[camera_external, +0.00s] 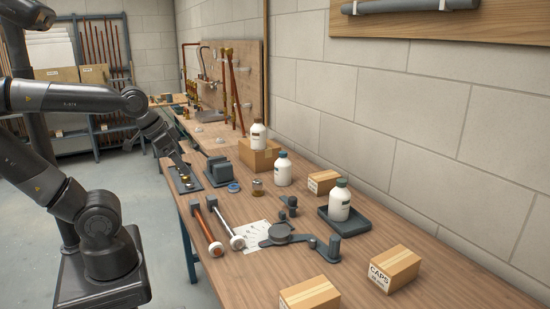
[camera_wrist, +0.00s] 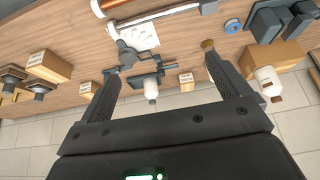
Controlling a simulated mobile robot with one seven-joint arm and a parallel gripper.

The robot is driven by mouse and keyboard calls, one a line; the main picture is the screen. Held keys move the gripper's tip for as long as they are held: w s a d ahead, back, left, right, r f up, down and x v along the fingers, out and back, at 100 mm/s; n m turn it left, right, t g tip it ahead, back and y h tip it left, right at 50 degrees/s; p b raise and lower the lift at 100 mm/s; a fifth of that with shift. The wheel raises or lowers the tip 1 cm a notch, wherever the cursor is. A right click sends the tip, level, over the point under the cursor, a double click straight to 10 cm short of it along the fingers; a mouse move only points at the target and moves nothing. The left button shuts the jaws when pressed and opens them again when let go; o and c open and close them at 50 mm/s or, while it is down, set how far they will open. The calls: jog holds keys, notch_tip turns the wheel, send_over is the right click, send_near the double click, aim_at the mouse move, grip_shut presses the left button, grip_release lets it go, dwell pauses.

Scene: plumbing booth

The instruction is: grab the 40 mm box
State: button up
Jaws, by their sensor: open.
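Several cardboard boxes are in view, and I cannot read which label says 40 mm. In the external view, a box marked CAPS (camera_external: 395,268) sits at the front right of the bench. Another box (camera_external: 310,294) is cut off by the bottom edge. A small labelled box (camera_external: 323,181) stands near the wall. In the wrist view, labelled boxes show at the left (camera_wrist: 48,67), beside the left finger (camera_wrist: 86,89) and between the fingers (camera_wrist: 187,80). My gripper (camera_wrist: 160,64) is open and empty, apart from the boxes; in the external view it is above the bench's left part (camera_external: 181,162).
A box (camera_external: 258,156) carries a white bottle (camera_external: 258,136). Another bottle (camera_external: 283,170) stands on the bench, and one (camera_external: 340,201) stands in a dark tray (camera_external: 326,222). A dark clamp tool (camera_external: 280,234), paper and pipes lie mid-bench. The block wall bounds the bench's far side.

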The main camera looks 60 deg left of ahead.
jog(key=w+r, duration=0.3)
jog(key=w, duration=0.5)
jog(key=w+r, duration=0.2)
jog(key=w, duration=0.5)
jog(key=g, duration=0.1)
send_over(324, 175)
jog(key=s, duration=0.4)
notch_tip(324, 175, down, 17)
jog(key=shift+w+d+f, duration=0.1)
jog(key=shift+f, duration=0.1)
jog(key=x, duration=0.6)
jog(key=shift+w+f, duration=0.1)
jog(key=shift+f, duration=0.1)
jog(key=shift+s+x, duration=0.15)
jog(key=shift+x, duration=1.1)
jog(key=shift+s+x, duration=0.1)
jog(key=shift+x, duration=1.2)
jog(key=shift+d+f, duration=0.1)
jog(key=shift+f, duration=0.2)
jog(key=c, duration=1.2)
jog(key=shift+r, duration=0.15)
jog(key=shift+c, duration=0.2)
